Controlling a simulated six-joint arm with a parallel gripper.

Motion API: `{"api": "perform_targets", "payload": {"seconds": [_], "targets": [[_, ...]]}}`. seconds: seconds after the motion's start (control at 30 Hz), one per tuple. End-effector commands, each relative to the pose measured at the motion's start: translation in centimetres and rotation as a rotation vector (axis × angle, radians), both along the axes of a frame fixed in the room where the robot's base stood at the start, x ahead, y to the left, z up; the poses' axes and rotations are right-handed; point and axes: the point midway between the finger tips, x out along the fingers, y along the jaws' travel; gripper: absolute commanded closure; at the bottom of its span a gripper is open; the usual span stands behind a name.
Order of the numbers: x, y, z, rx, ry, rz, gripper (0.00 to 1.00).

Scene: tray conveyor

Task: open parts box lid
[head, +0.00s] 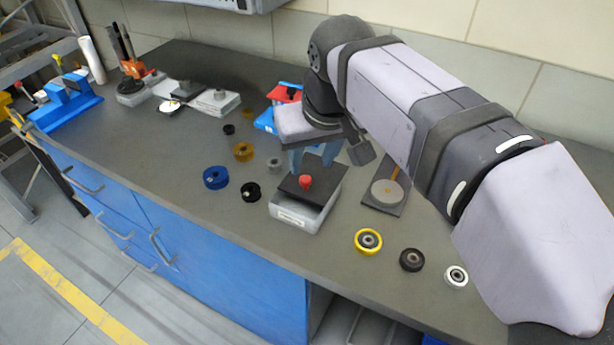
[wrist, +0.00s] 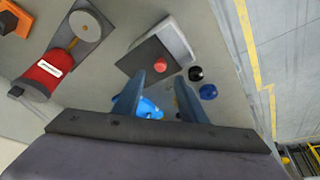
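The parts box (head: 298,219) is a pale box with a label on its front, standing on the grey bench. Its dark flat lid (head: 328,181) with a red knob (head: 306,182) lies over its top; whether it sits flush I cannot tell. In the wrist view the lid (wrist: 137,61), the knob (wrist: 160,66) and part of the box (wrist: 177,36) show ahead of the fingers. My gripper (head: 312,166) is open and empty, just behind and above the knob. In the wrist view the knob appears near the gap between the fingertips (wrist: 168,74); contact is not visible.
Blue (head: 215,177), black (head: 250,192) and orange (head: 243,152) rings lie left of the box. Yellow-rimmed (head: 368,241), black (head: 411,260) and white (head: 456,276) wheels lie to its right, near a dark board with a disc (head: 386,192). The bench strip before the box is clear.

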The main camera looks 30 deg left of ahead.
Motion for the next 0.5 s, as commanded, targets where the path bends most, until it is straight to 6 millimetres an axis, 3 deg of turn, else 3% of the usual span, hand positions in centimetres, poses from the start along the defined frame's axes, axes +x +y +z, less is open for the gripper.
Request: {"api": "perform_targets", "payload": {"seconds": [0.27,0.5], "targets": [[0.2,0.3,-0.5,0.007,0.004,-0.002,0.62],[0.9,1.0,-3.2,0.004,0.005,-0.002,0.62]]}}
